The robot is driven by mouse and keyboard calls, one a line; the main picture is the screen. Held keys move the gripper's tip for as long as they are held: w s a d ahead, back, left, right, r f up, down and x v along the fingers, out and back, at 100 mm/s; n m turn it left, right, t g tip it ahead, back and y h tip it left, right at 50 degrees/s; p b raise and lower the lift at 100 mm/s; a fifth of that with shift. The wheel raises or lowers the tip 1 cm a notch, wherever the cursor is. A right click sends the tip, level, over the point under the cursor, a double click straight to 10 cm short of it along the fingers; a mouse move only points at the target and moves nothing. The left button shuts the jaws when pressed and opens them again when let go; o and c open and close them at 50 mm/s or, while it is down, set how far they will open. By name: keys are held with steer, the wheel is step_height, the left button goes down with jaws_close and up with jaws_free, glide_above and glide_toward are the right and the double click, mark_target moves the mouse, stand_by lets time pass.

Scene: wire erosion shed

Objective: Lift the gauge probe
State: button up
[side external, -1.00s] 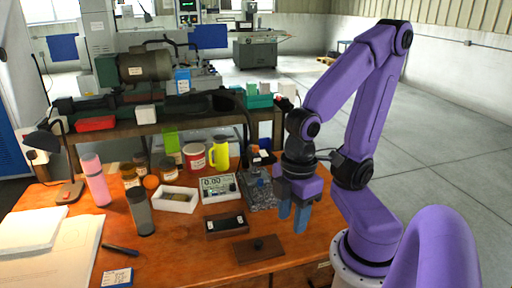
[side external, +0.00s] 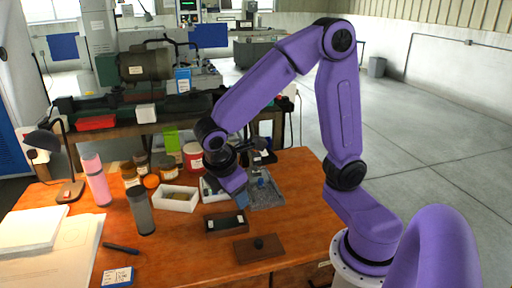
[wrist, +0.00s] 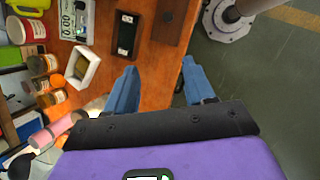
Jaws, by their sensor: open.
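A small open wooden case (side external: 226,222) with a dark lining and a small pale piece inside stands at the front middle of the table. It also shows in the wrist view (wrist: 126,36). I cannot tell whether that piece is the gauge probe. A flat wooden lid with a dark knob (side external: 258,248) lies beside it. The gauge with its 0.00 display (wrist: 76,19) is partly hidden behind my arm in the side view. My gripper (wrist: 160,70) is open and empty, tilted above the table, with its blue fingers apart and near the table's edge in the wrist view.
A white open tray (side external: 178,199) stands left of the case. A grey cylinder (side external: 141,212), a pink bottle (side external: 97,181) and several jars stand further left and behind. A clear grey tray (side external: 265,190) lies behind right. The table's front left is partly clear.

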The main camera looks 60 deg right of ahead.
steer(key=w+d+f+g+h, duration=0.2)
steer(key=w+d+f+h, duration=0.25)
steer(key=w+d, duration=0.55)
steer(key=w+d+f+g+h, duration=0.2)
steer(key=w+d+f+h, duration=0.25)
steer(key=w+d, duration=0.55)
steer(key=d+f+h, duration=0.1)
steer(key=d, duration=0.6)
steer(key=s+d+f+g+h, duration=0.1)
steer(key=d, duration=0.6)
steer(key=s+d+f+n+g+h, duration=0.1)
steer(key=d, duration=0.7)
steer(key=shift+s+f+h, duration=0.2)
steer(key=shift+s+h, duration=0.05)
steer(key=shift+h, duration=0.05)
